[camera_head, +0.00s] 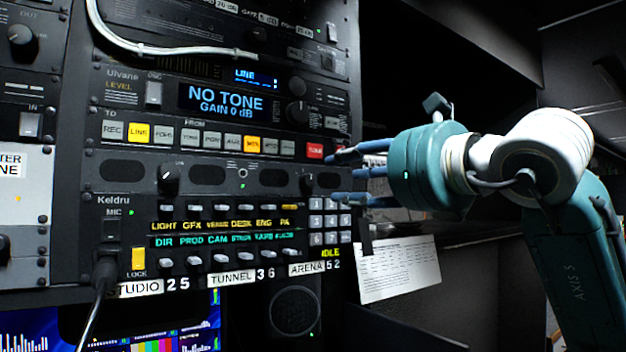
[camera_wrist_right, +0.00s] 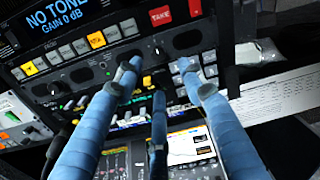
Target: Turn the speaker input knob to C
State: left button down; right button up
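Two dark knobs sit on the panel with dark oval grilles: a left knob (camera_head: 169,179) and a right knob (camera_head: 307,182). Their labels are too small to read, so I cannot tell which is the speaker input knob or where it points. My right gripper (camera_head: 338,177) is open and empty, its blue fingers spread and pointing left, just right of the right knob. In the right wrist view the fingers (camera_wrist_right: 158,80) reach toward the panel, with the right knob (camera_wrist_right: 157,48) between the outer two and the left knob (camera_wrist_right: 58,88) further left. My left gripper is not in view.
A tone unit with a "NO TONE" display (camera_head: 222,99) and lit buttons is above the panel. A Keldru intercom panel (camera_head: 115,200) with several keys and a keypad (camera_head: 330,222) is below. A white cable (camera_head: 170,47) hangs across the upper rack. A paper sheet (camera_head: 400,268) is at right.

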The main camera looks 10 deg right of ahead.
aim_at(311, 182)
jog(key=p+x, duration=0.3)
jog(key=x, duration=0.6)
jog(key=shift+a+p, duration=0.15)
jog(key=shift+p, duration=0.25)
jog(key=shift+w+a+f, duration=0.15)
jog(key=shift+w, duration=0.25)
grip_shut()
